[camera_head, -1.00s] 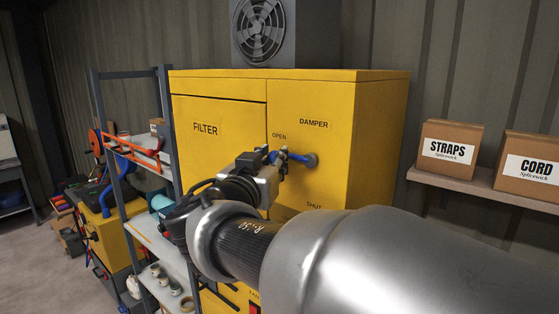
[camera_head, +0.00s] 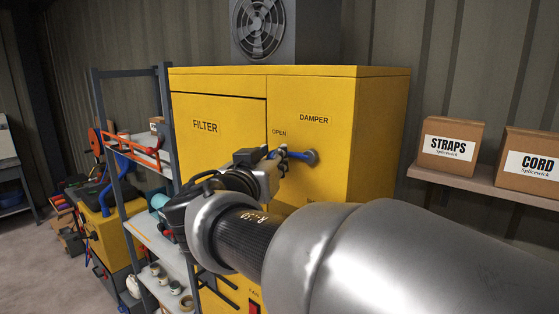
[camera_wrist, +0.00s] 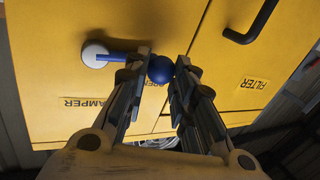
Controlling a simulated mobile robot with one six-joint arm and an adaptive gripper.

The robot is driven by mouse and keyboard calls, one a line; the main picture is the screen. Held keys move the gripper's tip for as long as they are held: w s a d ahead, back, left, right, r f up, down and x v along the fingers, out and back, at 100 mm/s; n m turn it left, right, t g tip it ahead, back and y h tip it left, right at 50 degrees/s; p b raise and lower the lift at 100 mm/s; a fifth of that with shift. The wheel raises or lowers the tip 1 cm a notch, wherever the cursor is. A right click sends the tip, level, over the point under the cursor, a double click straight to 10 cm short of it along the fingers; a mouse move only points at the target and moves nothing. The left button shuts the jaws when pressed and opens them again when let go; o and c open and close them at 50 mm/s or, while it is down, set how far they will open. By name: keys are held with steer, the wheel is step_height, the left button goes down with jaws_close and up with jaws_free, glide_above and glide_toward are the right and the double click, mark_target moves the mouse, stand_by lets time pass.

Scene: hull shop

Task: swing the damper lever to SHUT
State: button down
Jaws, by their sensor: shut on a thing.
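The damper lever is a blue rod (camera_head: 297,155) on a round pivot (camera_head: 311,157) on the front of the yellow cabinet, below the DAMPER label (camera_head: 314,119). It points left from the pivot, with its end just below the OPEN label (camera_head: 279,132). In the wrist view the rod (camera_wrist: 119,57) runs from a pale pivot disc (camera_wrist: 95,54) to a blue ball knob (camera_wrist: 161,71). My gripper (camera_head: 272,160) is at the knob end, its two fingers shut on the knob.
The yellow cabinet (camera_head: 230,153) has a FILTER door on the left with a black handle (camera_wrist: 252,22). A rack (camera_head: 120,196) with tools and tape rolls stands left. A wall shelf (camera_head: 482,184) on the right holds STRAPS and CORD boxes. A fan unit (camera_head: 262,28) sits on top.

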steer(key=s+d+f+n+g+h+p, duration=0.2)
steer(key=s+d+f+n+g+h, duration=0.1)
steer(key=n, duration=0.9)
steer(key=shift+s+d+f+g, duration=0.15)
steer(key=shift+d+f+g, duration=0.45)
steer(key=shift+f+g, duration=0.9)
steer(key=shift+r+n+g+h, duration=0.15)
steer(key=shift+n+g+h, duration=0.15)
steer(key=c, duration=1.4)
jaws_free()
steer(key=shift+r, duration=0.1)
steer(key=shift+o, duration=0.2)
steer(key=v, duration=1.2)
